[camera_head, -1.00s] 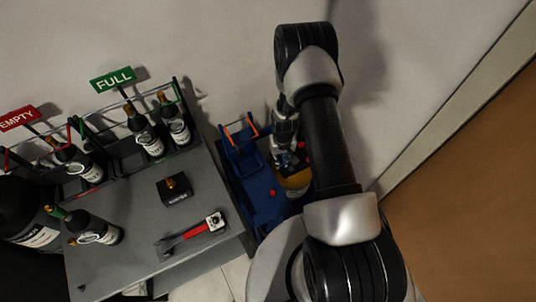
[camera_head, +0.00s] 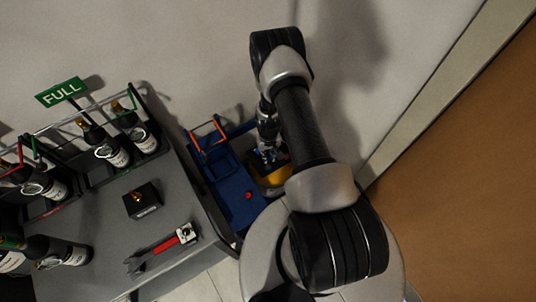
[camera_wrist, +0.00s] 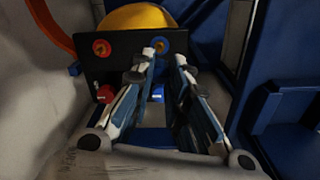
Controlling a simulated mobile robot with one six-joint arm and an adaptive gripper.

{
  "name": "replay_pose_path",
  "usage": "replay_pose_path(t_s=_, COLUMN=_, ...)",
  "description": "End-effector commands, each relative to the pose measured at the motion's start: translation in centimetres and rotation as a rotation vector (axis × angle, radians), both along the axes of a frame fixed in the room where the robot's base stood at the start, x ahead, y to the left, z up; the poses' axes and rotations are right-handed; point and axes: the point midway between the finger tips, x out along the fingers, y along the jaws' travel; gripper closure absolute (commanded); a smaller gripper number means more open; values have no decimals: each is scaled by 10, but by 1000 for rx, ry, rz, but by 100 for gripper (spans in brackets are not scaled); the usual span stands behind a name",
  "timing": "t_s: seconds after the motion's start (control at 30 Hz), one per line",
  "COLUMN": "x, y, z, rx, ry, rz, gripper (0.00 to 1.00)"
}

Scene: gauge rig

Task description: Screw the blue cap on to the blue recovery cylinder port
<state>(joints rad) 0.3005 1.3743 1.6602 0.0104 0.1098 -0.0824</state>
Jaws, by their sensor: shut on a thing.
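The yellow recovery cylinder (camera_wrist: 137,17) stands behind a black panel (camera_wrist: 125,66) in the wrist view; its side also shows in the head view (camera_head: 276,177). The panel carries a port with a red ring on the left (camera_wrist: 101,48) and the blue-ringed port (camera_wrist: 160,44) on the right. My gripper (camera_wrist: 164,57) is shut on the blue cap, its fingertips reaching up to the blue port. The cap is mostly hidden; I cannot tell whether it touches the port. A small blue patch (camera_wrist: 157,93) shows lower between the fingers.
A red knob or cap (camera_wrist: 105,93) sits left of my fingers. A grey table to the left holds dark bottles, a black block (camera_head: 142,199) and a red-handled wrench (camera_head: 160,249). A wall lies behind.

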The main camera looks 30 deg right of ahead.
Motion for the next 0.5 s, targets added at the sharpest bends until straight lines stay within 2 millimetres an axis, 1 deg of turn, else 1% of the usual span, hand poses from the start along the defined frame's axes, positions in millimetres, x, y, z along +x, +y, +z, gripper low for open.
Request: replay_pose_path(t_s=0.5, x=0, y=0, z=-47, rx=0, ry=0, rz=0, gripper=96)
